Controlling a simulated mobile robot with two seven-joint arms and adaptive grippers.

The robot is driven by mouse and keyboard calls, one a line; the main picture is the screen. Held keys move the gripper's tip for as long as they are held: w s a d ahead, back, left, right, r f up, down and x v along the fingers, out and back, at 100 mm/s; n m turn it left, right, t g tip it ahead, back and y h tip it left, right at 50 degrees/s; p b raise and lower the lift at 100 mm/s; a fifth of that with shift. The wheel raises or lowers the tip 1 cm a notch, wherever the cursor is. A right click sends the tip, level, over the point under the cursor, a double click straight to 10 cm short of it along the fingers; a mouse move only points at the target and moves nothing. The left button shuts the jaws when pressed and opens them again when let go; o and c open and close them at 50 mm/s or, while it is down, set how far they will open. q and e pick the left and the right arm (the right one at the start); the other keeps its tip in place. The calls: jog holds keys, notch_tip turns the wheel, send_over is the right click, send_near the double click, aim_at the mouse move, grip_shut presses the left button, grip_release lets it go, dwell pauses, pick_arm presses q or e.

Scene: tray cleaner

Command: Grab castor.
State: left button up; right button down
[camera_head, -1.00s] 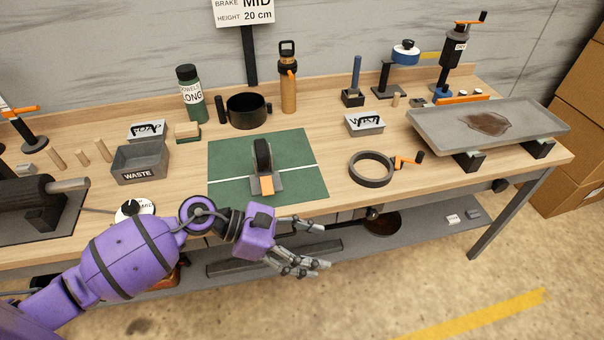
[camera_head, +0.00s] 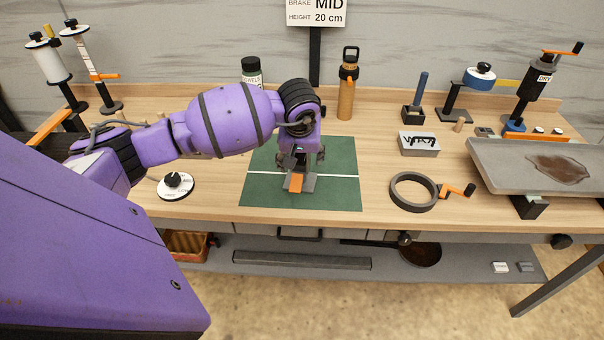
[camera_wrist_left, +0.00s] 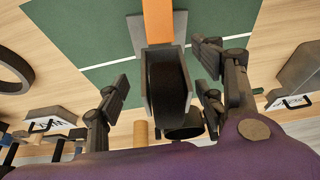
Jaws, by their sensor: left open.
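The castor has a black wheel, a grey bracket and an orange pedal, and stands on the green mat (camera_head: 336,158). In the head view the castor (camera_head: 296,183) shows mainly its orange pedal and grey base; my left gripper hides the wheel. In the left wrist view the castor's black wheel (camera_wrist_left: 168,75) sits between the open fingers. My left gripper (camera_head: 302,162) points down over it. In the wrist view the left gripper (camera_wrist_left: 164,88) has fingers on both sides of the wheel, with gaps visible. My right gripper is not in view.
A black ring (camera_head: 414,192) with an orange-handled part lies right of the mat. A round dial (camera_head: 176,186) lies to the left. A grey tray (camera_head: 540,168) stands at the right, an orange bottle (camera_head: 346,88) behind the mat. My left arm covers the table's left-middle.

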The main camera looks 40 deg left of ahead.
pick_arm(q)
jog(key=shift+x, duration=1.35)
grip_shut()
jog(key=shift+r, duration=0.1)
